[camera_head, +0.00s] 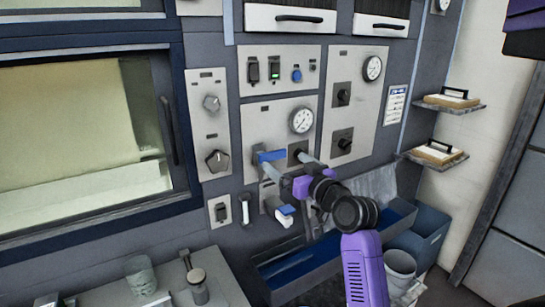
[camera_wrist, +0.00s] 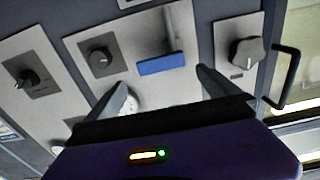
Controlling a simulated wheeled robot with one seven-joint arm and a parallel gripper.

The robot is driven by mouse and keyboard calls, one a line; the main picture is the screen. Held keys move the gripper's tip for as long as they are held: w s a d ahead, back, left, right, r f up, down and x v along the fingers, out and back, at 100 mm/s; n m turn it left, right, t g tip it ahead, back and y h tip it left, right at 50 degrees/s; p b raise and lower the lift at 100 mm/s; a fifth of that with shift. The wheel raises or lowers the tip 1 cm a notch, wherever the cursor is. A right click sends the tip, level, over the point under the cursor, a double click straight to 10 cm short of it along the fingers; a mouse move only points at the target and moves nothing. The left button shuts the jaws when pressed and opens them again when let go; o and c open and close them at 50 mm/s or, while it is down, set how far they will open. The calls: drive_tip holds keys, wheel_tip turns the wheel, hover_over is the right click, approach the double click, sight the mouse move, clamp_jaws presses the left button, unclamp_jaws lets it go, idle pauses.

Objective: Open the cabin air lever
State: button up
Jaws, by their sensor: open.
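A lever with a blue handle (camera_head: 270,156) sits on the grey panel, left of a black knob and below a round gauge. In the wrist view the blue handle (camera_wrist: 161,64) lies across the end of a grey shaft. My gripper (camera_head: 286,165) is open and empty in front of the panel, close to this lever. In the wrist view the fingertips (camera_wrist: 164,80) are spread on either side of the blue handle, with no visible contact. I cannot read any label naming the lever.
A second blue-topped fitting (camera_head: 286,210) is mounted lower on the wall. Black knobs (camera_head: 342,140) and grey knobs (camera_head: 217,161) are nearby. A blue trough (camera_head: 290,270) lies below, and a glass beaker (camera_head: 140,274) stands on the counter at lower left.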

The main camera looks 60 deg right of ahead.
sight(274, 156)
drive_tip(key=x, duration=0.2)
drive_tip(key=p+x, duration=0.1)
drive_tip(key=x, duration=0.2)
drive_tip(key=p+x, duration=0.1)
drive_tip(key=x, duration=0.1)
drive_tip(key=shift+w+d+f, duration=0.1)
drive_tip(key=shift+w+f, duration=0.15)
drive_tip(key=shift+w, duration=0.2)
drive_tip(key=c, duration=2)
